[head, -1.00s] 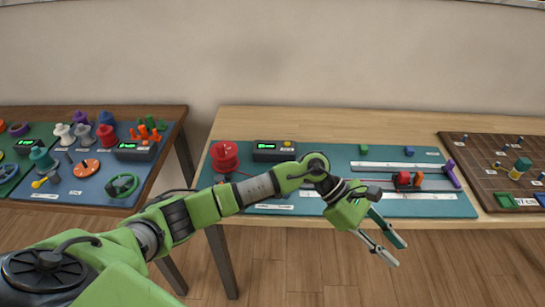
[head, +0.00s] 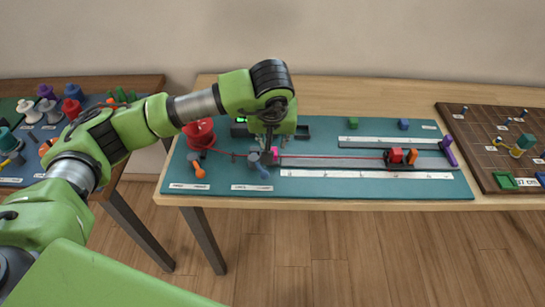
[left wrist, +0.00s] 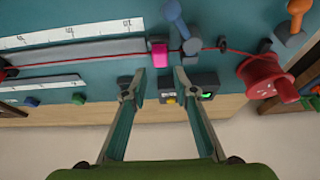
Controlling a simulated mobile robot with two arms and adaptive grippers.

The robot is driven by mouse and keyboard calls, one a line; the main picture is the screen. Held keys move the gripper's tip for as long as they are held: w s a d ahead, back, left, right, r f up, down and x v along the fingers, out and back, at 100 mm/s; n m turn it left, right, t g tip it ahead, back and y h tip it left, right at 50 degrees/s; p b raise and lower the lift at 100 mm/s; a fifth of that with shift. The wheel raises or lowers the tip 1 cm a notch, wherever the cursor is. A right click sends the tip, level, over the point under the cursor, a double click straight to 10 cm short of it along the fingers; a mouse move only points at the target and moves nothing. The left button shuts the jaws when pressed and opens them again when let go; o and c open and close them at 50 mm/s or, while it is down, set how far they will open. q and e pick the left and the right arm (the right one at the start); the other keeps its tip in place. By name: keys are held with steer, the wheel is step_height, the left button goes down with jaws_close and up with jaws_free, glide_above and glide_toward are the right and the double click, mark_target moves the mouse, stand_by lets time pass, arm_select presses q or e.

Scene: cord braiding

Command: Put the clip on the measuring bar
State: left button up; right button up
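A long grey bar (head: 345,161) lies on the teal board, with a red cord (head: 330,156) stretched along it. A small pink piece (head: 275,152), perhaps the clip, is at the bar's left end; it also shows in the left wrist view (left wrist: 158,55). I cannot tell whether it touches the cord. My left gripper (head: 268,146) points down above the board near the pink piece. In the left wrist view its fingers (left wrist: 160,74) are apart and nothing is between them, with the pink piece just beyond the tips. My right gripper is not in view.
White rulers (head: 365,175) lie alongside. Blue (left wrist: 172,12) and orange levers (head: 198,169) stand in front. A dark box (left wrist: 181,86) is near my fingers.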

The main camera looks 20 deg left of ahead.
arm_select(q)
steer(key=shift+w+f, duration=0.15)
steer(key=shift+f, duration=0.7)
steer(key=b+x, duration=0.2)
steer(key=x, duration=0.2)
steer(key=shift+a+f, duration=0.1)
steer(key=shift+f, duration=0.1)
steer(key=shift+r, duration=0.1)
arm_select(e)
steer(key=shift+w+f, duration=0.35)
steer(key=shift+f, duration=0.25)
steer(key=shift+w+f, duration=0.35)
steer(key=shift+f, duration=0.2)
arm_select(q)
steer(key=c, duration=0.5)
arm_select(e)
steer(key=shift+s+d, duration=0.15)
